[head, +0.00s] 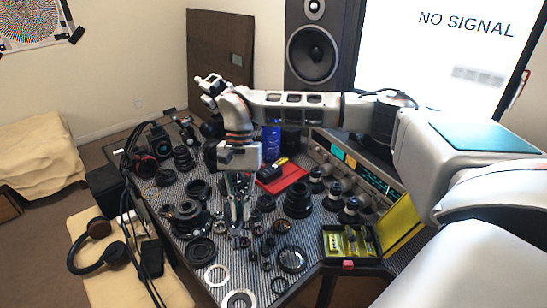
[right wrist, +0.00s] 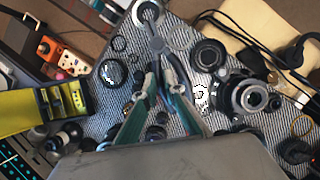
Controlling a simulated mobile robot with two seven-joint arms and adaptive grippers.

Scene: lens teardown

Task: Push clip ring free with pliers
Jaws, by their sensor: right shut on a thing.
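My right gripper (head: 238,182) points down over the middle of the crowded table and is shut on the pliers (head: 236,212). Pale flat rings lie near the table's front edge, one (head: 217,275) behind another (head: 238,299). I cannot tell which ring is the clip ring, or whether the pliers touch anything. My left gripper is not in view.
Lens barrels (head: 298,199) and small parts crowd the table. A yellow-lined case (head: 347,242) stands open at the front right. A red tray (head: 283,175) and a blue can (head: 271,143) stand behind the pliers. Headphones (head: 100,246) lie at left. Free table room is scarce.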

